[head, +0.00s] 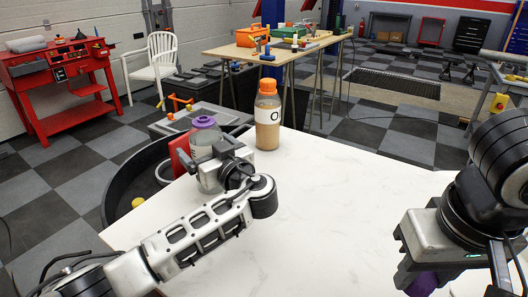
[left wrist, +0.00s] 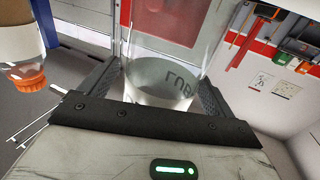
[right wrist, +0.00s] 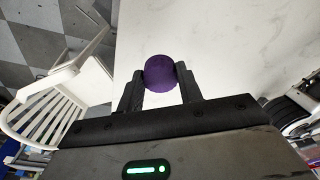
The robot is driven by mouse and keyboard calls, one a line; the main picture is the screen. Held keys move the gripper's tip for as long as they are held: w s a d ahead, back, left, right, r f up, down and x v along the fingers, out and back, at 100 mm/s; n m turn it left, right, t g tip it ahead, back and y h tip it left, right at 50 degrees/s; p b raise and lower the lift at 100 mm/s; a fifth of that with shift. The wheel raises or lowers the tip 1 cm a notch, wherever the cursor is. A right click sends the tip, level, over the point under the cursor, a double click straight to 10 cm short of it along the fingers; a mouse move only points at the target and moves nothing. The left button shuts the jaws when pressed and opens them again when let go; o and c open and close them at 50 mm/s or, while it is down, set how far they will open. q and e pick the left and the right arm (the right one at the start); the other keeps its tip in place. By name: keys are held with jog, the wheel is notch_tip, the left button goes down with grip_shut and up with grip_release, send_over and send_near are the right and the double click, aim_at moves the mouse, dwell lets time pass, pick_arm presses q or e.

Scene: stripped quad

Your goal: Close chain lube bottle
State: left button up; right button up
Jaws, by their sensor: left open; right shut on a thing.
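The chain lube bottle (head: 207,176) is clear, with a purple top (head: 203,122), and stands upright at the far left of the white table. In the left wrist view the bottle (left wrist: 165,85) shows part of dark lettering. My left gripper (head: 214,168) is open, with its fingers (left wrist: 158,92) on either side of the bottle body. My right gripper (head: 420,278) is shut on a purple cap (right wrist: 160,73), held at the table's right side.
An orange-capped bottle (head: 267,118) stands right of the chain lube bottle, close by. A red object (head: 181,155) is behind the chain lube bottle at the left. The white tabletop (head: 335,205) between my arms is clear. A black round bin (head: 125,195) is beyond the table's left edge.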

aim_at(206, 135)
pick_arm(q)
jog(key=c, duration=1.2)
jog(key=shift+r, duration=0.15)
jog(key=shift+r, duration=0.25)
pick_arm(e)
jog(key=shift+f, duration=0.15)
pick_arm(q)
notch_tip(206, 135, up, 3)
jog(key=shift+d+f+b, duration=0.1)
jog(key=shift+f+b, duration=0.1)
jog(key=shift+b, duration=0.45)
pick_arm(e)
jog(key=shift+f, duration=0.5)
jog(key=shift+f+b, duration=0.4)
pick_arm(q)
jog(key=s+d+r+b, duration=0.1)
jog(key=s+d+r, duration=0.8)
jog(key=d, duration=0.1)
jog(key=shift+s+r, duration=0.35)
pick_arm(e)
jog(key=shift+f, duration=0.7)
